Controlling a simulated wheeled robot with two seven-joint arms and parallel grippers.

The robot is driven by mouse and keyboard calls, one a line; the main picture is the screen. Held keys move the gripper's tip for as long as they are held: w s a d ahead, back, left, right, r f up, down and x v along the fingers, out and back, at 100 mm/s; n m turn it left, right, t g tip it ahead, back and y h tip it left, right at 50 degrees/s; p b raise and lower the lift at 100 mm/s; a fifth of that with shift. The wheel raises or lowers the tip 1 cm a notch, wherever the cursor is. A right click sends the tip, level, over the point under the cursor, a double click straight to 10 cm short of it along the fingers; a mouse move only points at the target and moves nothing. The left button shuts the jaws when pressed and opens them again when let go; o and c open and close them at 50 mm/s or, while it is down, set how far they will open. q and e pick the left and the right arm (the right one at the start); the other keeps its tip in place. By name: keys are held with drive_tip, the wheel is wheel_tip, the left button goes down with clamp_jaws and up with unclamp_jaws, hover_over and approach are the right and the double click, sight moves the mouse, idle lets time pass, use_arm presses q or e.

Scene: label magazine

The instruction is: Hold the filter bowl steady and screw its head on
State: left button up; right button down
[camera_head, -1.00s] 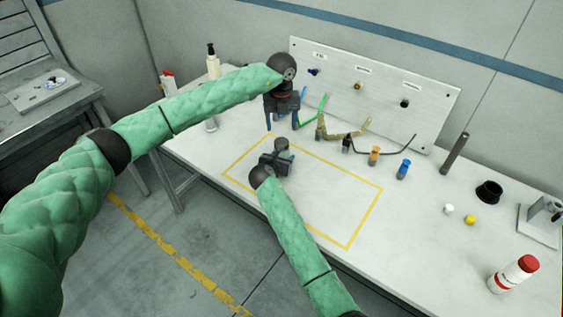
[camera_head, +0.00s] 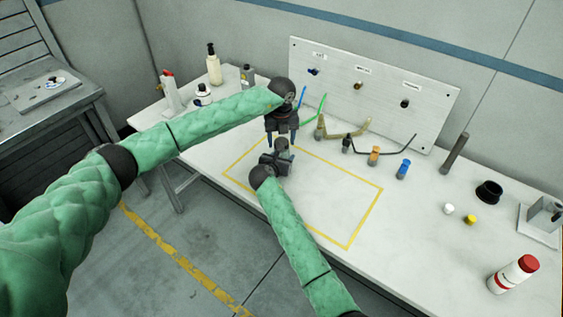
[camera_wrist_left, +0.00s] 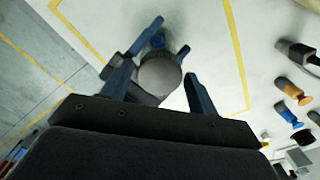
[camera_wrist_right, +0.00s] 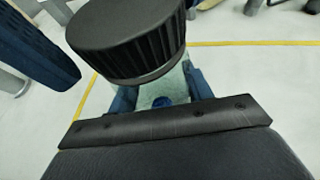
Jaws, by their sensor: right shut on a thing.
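The filter bowl (camera_wrist_right: 165,92) is a pale, clear-looking cup, held upright between the blue fingers of my right gripper (camera_head: 272,162) just over the table. The head (camera_wrist_right: 125,38), a dark ribbed cap, sits on top of the bowl; whether its thread has caught cannot be told. Its round grey top also shows in the left wrist view (camera_wrist_left: 160,78). My left gripper (camera_head: 282,142) points down above the head. Its blue fingers are open, one on each side of the head's top, with a visible gap on the right side.
A yellow outline (camera_head: 365,215) marks the work area, mostly clear. Behind it stand an orange-topped item (camera_head: 374,155), a blue one (camera_head: 403,169) and a upright panel (camera_head: 375,90). A red-capped bottle (camera_head: 513,274), black ring (camera_head: 489,192) and dark rod (camera_head: 454,153) are at right.

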use_arm(q)
drive_tip(key=c, duration=0.8)
drive_tip(key=m, duration=2.1)
drive_tip(key=o, duration=1.1)
